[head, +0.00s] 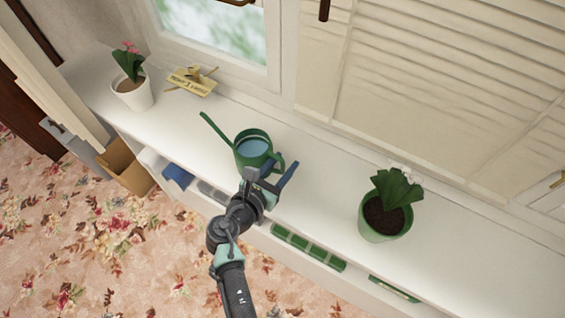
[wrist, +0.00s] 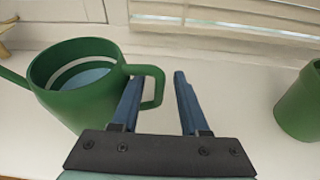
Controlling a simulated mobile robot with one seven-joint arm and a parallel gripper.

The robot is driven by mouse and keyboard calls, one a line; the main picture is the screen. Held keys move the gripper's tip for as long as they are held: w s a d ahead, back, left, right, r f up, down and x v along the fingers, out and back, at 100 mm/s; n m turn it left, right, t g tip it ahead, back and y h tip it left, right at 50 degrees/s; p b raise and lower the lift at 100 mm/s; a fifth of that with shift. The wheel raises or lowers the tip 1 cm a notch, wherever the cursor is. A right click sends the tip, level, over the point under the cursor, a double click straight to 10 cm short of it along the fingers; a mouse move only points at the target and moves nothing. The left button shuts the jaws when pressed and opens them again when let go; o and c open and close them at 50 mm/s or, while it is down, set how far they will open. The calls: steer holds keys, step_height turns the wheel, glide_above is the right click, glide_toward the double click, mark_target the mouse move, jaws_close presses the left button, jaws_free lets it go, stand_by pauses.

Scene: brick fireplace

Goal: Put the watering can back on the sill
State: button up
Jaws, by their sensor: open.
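The green watering can (head: 253,150) stands upright on the white sill (head: 318,205) below the window. Its spout points left and its handle is on the right. Light blue shows inside it. In the wrist view the watering can (wrist: 84,93) fills the left side, with its handle (wrist: 158,88) reaching toward my fingers. My gripper (head: 274,177) is at the handle side of the can, near the sill's front edge. Its blue fingers (wrist: 156,90) are apart, with the left finger overlapping the handle in view. I cannot tell whether it touches the handle.
A green pot with a leafy plant (head: 385,215) stands to the right on the sill. A white pot with a pink flower (head: 132,88) and a small yellow sign (head: 193,82) stand at the left. The sill between can and green pot is clear. Floral carpet (head: 90,235) lies below.

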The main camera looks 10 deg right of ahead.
steer(key=shift+r, duration=0.1)
steer(key=shift+s+a+r, duration=0.1)
steer(key=shift+s+a, duration=0.05)
steer(key=shift+s, duration=0.05)
steer(key=p+v, duration=0.1)
steer(key=v, duration=1)
steer(key=w+r+m+t+y, duration=0.15)
steer(key=w+r+m, duration=0.3)
steer(key=r, duration=0.45)
steer(key=w+r+m+t+y, duration=0.1)
steer(key=w+r+m+t, duration=0.15)
steer(key=r+m, duration=0.5)
steer(key=w+r+m+t+y, duration=0.15)
steer(key=w+r+m, duration=0.25)
steer(key=r, duration=0.6)
step_height(320, 180, up, 17)
steer(key=s+m+t+y, duration=0.2)
steer(key=m+t, duration=0.2)
steer(key=m, duration=0.2)
steer(key=s+d+r+m+t+y, duration=0.1)
steer(key=s+r+m+t, duration=0.2)
steer(key=s+r, duration=0.3)
steer(key=s+d+r+m+t+y, duration=0.1)
steer(key=s+r+m+t, duration=0.2)
steer(key=s+r, duration=0.4)
steer(key=shift+d+r+m+y+p, duration=0.25)
steer(key=shift+r+m+y+p, duration=0.05)
steer(key=shift+r, duration=2.4)
